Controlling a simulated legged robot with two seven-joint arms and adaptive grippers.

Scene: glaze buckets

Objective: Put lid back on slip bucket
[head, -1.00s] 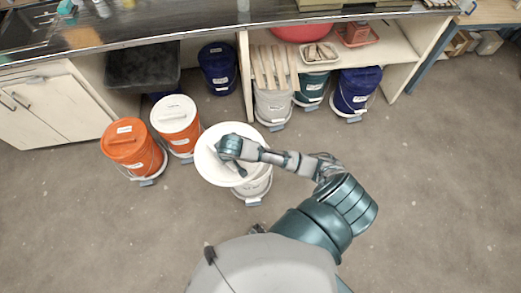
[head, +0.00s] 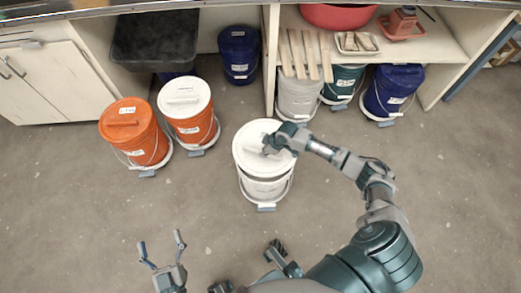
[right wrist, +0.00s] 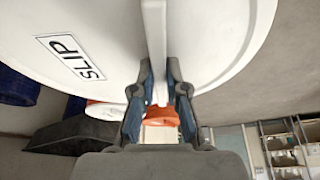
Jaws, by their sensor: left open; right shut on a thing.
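The white lid (head: 248,139) with a SLIP label (right wrist: 70,57) is over the white slip bucket (head: 265,190) on the floor. The lid covers the bucket's mouth in the head view; I cannot tell whether it is fully seated. My right gripper (head: 270,146) is shut on the lid's raised handle. In the right wrist view, the handle (right wrist: 156,45) stands between the fingers of the right gripper (right wrist: 159,90). My left gripper (head: 161,243) is open and empty, low at the left, apart from the bucket.
Two orange buckets, one with an orange lid (head: 121,112) and one with a white lid (head: 184,97), stand left of the slip bucket. Blue (head: 238,55), white (head: 297,97), green (head: 343,83) and blue (head: 394,90) buckets stand by the shelving. Floor in front is clear.

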